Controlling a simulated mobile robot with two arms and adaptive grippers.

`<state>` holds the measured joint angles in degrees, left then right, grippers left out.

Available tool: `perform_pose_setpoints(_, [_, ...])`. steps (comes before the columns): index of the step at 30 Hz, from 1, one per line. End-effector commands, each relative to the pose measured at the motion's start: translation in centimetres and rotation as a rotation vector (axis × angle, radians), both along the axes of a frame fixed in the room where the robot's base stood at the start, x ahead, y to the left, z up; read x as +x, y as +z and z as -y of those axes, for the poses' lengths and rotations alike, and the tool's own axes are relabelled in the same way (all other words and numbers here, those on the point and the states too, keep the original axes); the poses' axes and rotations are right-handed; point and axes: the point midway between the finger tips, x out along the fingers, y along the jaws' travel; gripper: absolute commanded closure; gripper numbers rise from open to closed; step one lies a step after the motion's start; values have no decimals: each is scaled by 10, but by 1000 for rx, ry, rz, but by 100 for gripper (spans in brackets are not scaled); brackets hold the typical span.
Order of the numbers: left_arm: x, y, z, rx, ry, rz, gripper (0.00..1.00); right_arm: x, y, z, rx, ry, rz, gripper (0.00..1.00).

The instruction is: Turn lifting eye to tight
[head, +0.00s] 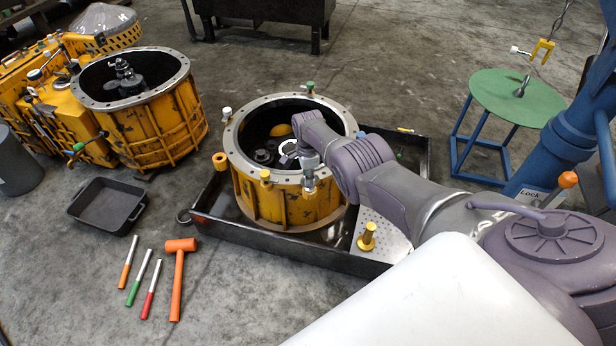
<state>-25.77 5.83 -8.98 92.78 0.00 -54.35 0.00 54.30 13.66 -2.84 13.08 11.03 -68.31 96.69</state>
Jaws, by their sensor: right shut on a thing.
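The open yellow housing (247,196) stands in the black tray, with small coloured fittings around its rim. My right gripper (309,178) points down at the front right of this rim. It is shut on a small pale piece there, which I take to be the lifting eye; the gripper hides most of it, and I cannot tell how tightly it is seated. A pale ring-like shape (288,148) shows just left of the gripper, over the opening. My left gripper is not in view.
The black tray (270,250) surrounds the housing, with a yellow knobbed piece (367,238) at its front right. An orange mallet (179,270) and several coloured-handled tools lie on the floor. A second yellow housing (160,125) stands left; a green-topped stool (525,98) stands right.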

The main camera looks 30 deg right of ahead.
Motion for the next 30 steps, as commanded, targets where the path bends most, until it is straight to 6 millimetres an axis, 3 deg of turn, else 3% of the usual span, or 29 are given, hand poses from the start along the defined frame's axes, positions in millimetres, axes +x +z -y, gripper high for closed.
perform_pose_setpoints(2, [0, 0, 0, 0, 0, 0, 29, 1, 2, 3, -4, -4, 4, 100])
perform_pose_setpoints(3, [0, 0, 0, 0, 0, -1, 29, 1, 2, 3, -4, -4, 4, 81])
perform_pose_setpoints(7, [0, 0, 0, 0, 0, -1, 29, 1, 1, 2, -3, -3, 3, 60])
perform_pose_setpoints(20, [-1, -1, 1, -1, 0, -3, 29, 1, 3, 1, 0, -1, 2, 60])
perform_pose_setpoints(30, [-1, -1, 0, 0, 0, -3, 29, 1, 30, 1, -2, 0, 6, 60])
